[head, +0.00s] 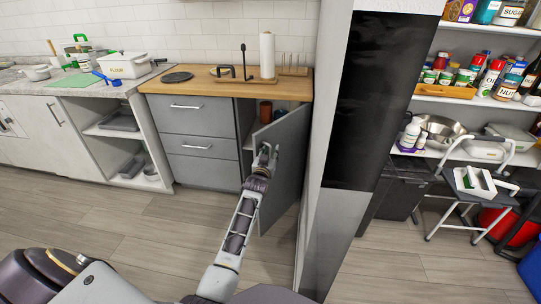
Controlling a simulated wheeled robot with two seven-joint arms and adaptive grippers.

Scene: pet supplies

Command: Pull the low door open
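The low door (291,150) is a grey cabinet panel under the wooden counter. It stands partly open, swung out from its right side, and a gap on its left shows the inside of the cabinet (266,110). My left gripper (265,154) is at the door's outer face, close to its free left edge. Its fingers are small here, and I cannot tell whether they are closed on anything. The door's handle is not clearly visible; the gripper may cover it. My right gripper is out of view.
Grey drawers (202,130) stand left of the opening. The wooden counter (205,83) above holds a paper towel roll (267,55). A tall white and black panel (345,130) rises close on the right. The wood floor (150,220) before the cabinets is clear.

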